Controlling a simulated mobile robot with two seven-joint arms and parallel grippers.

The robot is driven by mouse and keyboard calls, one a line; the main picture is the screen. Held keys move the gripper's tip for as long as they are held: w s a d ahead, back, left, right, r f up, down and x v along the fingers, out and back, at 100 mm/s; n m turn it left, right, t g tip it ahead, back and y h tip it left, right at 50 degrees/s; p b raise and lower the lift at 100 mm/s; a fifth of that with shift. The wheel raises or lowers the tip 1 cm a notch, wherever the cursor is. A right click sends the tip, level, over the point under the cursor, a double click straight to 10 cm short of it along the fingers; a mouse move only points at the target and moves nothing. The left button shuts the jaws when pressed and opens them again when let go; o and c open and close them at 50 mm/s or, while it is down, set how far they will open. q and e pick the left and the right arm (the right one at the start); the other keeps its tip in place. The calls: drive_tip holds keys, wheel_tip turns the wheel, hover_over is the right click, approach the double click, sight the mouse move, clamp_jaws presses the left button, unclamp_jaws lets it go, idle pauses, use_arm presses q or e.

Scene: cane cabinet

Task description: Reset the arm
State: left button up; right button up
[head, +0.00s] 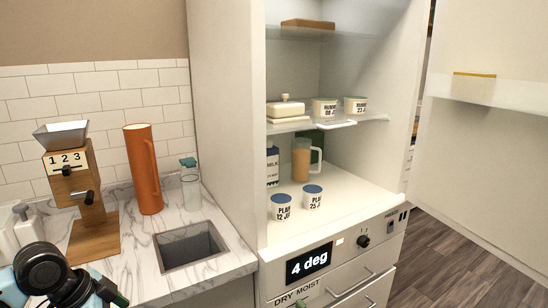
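Part of my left arm shows at the bottom left corner, with black round joints and pale blue links. A small dark piece with a green end (113,293) sticks out to its right at the bottom edge; it may be part of my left gripper, but its fingers cannot be made out. My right arm and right gripper are not in view.
The arm is close to the marble counter (130,254), near a wooden grinder (82,195). An orange jug (144,170), a glass bottle (190,188) and a sink (188,246) stand farther right. An open fridge (350,203) holds tubs, a pitcher and a milk carton.

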use_arm(q)
drive_tip(key=s+d+f+n+t+h, duration=0.1)
drive_tip(key=s+d+f+n+t, duration=0.3)
drive_tip(key=f, duration=0.6)
drive_tip(key=s+d+f+g, duration=0.1)
drive_tip(key=s+d+f, duration=0.1)
drive_tip(key=d+f, duration=0.55)
drive_tip(key=s+f+n+t+y, duration=0.1)
drive_tip(key=s+f, duration=0.2)
drive_tip(key=s, duration=0.4)
drive_tip(key=s+f+n+t+y+p, duration=0.1)
drive_tip(key=s+f+n, duration=0.1)
drive_tip(key=s+f, duration=0.2)
drive_tip(key=s+f+n+y, duration=0.1)
drive_tip(key=s+f+n, duration=0.1)
drive_tip(key=s, duration=0.8)
drive_tip(key=shift+s+a+f+t, duration=0.3)
drive_tip(key=shift+s+f+t, duration=0.1)
drive_tip(key=shift+f, duration=0.25)
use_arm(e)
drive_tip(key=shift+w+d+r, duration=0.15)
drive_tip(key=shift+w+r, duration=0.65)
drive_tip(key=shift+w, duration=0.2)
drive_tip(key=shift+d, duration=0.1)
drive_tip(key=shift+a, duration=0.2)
